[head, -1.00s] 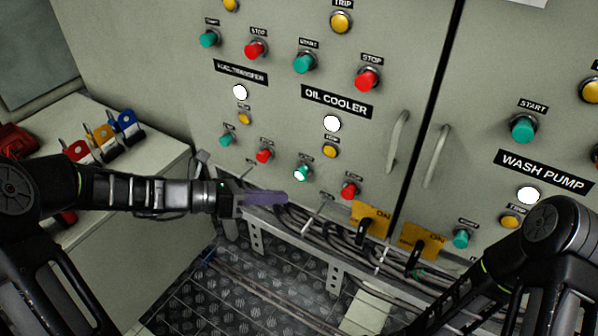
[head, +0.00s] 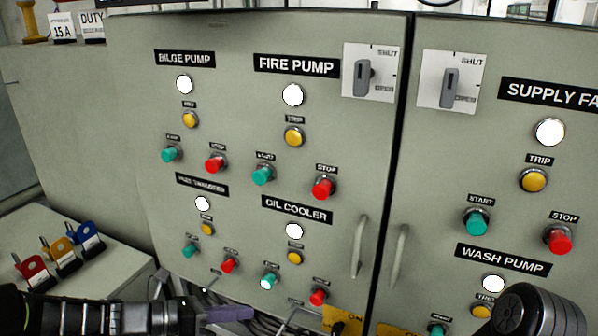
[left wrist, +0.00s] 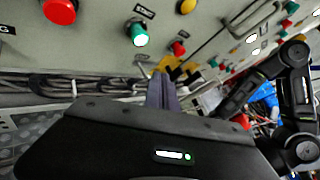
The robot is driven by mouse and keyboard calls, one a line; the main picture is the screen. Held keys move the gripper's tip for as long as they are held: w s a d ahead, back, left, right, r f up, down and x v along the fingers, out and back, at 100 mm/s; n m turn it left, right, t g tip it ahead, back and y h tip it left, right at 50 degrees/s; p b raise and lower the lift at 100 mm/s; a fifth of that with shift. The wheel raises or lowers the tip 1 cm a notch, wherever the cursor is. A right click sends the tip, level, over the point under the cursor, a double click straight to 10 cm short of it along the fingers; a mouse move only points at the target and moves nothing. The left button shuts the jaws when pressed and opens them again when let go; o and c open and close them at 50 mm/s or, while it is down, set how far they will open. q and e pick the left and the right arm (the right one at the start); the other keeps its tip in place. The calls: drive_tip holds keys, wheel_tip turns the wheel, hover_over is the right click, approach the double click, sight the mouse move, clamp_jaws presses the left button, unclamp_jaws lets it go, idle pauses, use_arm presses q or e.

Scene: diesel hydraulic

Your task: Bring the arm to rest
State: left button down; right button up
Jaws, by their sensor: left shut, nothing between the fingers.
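My left gripper (head: 228,314) is at the bottom of the head view, in front of the lower edge of the grey control cabinet (head: 120,90). Its fingers are shut with nothing between them, and they also show in the left wrist view (left wrist: 161,92). They point along the panel, below the OIL COOLER buttons. A lit green start button (left wrist: 137,33) shows above the fingers in the left wrist view. My right arm (head: 522,312) shows only in part at the lower right of the head view. Its gripper is out of the picture there.
The cabinet carries rows of green, red and yellow buttons, two rotary switches (head: 366,76) and vertical door handles (head: 360,246). Cables (left wrist: 60,86) run below the panel. Red, yellow and blue padlock-like items (head: 62,254) stand on a side bench (head: 105,272) at left.

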use_arm(q)
drive_tip(key=s+a+f+m+g+y, duration=0.1)
drive_tip(key=s+a+f+m+y, duration=0.15)
drive_tip(key=f+m, duration=0.4)
drive_tip(key=s+a+f+m+g+y, duration=0.1)
drive_tip(key=s+f+m+y, duration=0.25)
drive_tip(key=f, duration=0.65)
drive_tip(key=s+a+f+m+g+y, duration=0.1)
drive_tip(key=s+a+f+m+y, duration=0.15)
drive_tip(key=f+m, duration=0.4)
drive_tip(key=s+d+f+m+g, duration=0.2)
drive_tip(key=s+d+f+m, duration=0.8)
drive_tip(key=s+d, duration=0.1)
wheel_tip(320, 180, up, 26)
drive_tip(key=s+d+p, duration=0.2)
drive_tip(key=p, duration=2.4)
drive_tip(key=shift+s+d+p, duration=0.2)
drive_tip(key=shift+d+p, duration=0.05)
drive_tip(key=shift+p, duration=0.05)
drive_tip(key=shift+y, duration=0.25)
